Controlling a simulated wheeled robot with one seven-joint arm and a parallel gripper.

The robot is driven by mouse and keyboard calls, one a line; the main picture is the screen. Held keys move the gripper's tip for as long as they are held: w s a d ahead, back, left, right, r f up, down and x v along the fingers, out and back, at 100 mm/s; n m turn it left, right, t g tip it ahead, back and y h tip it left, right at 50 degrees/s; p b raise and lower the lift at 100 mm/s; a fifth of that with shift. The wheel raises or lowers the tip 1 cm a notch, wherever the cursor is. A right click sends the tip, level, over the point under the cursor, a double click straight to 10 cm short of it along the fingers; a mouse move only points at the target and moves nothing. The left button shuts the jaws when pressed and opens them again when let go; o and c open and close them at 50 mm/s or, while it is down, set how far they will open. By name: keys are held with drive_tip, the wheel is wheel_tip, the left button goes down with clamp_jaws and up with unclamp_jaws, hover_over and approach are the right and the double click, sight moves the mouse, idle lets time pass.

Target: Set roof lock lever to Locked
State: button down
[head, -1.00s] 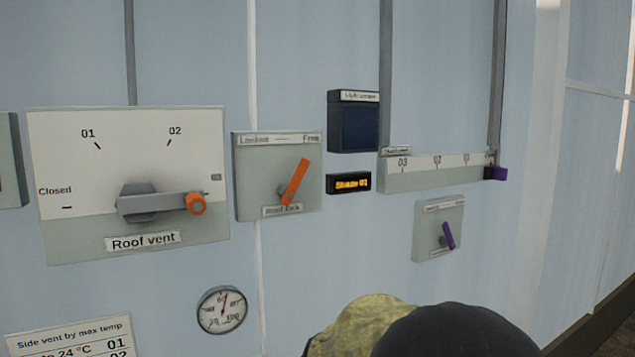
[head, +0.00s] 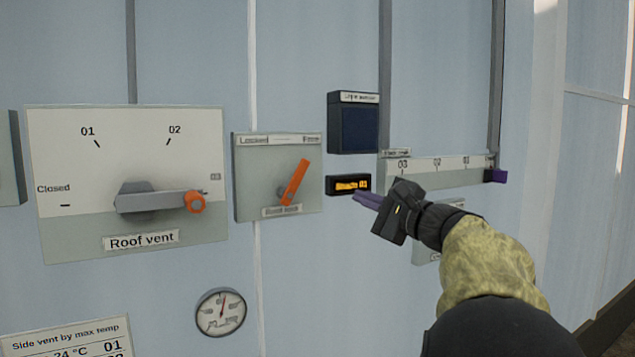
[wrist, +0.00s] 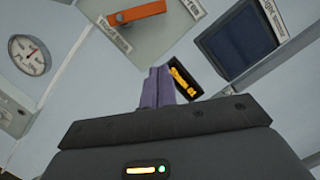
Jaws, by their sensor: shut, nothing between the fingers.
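The roof lock lever (head: 294,183) is orange and sits on a grey plate (head: 250,190) with a scale running from Locked at the left to Free at the right. The lever tilts up and to the right, toward the Free end. It also shows in the wrist view (wrist: 138,14) near the top. My gripper (head: 358,197) is in front of the panel to the right of the lever, just below the small amber display. Its purple fingers (wrist: 158,86) are together and empty, apart from the lever.
The roof vent plate (head: 80,160) with its grey handle and orange knob (head: 195,203) is to the left. A small display (head: 348,184) and a dark blue box (head: 354,122) are right of the lock plate. A round gauge (head: 220,312) is below. A slider scale (head: 435,172) is at right.

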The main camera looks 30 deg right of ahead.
sight(292, 181)
drive_tip(key=shift+w, duration=0.15)
drive_tip(key=w+a+r+p, duration=0.1)
drive_tip(key=w+a+p, duration=0.1)
drive_tip(key=w, duration=0.1)
drive_tip(key=w+a+r+p, duration=0.1)
drive_tip(key=w+a+p, duration=0.1)
drive_tip(key=w+p, duration=0.1)
drive_tip(key=w+a+r+p, duration=0.1)
drive_tip(key=w+a+p, duration=0.1)
drive_tip(key=w+p, duration=0.1)
drive_tip(key=shift+w, duration=0.15)
idle(0.4)
drive_tip(key=shift+w+d, duration=0.1)
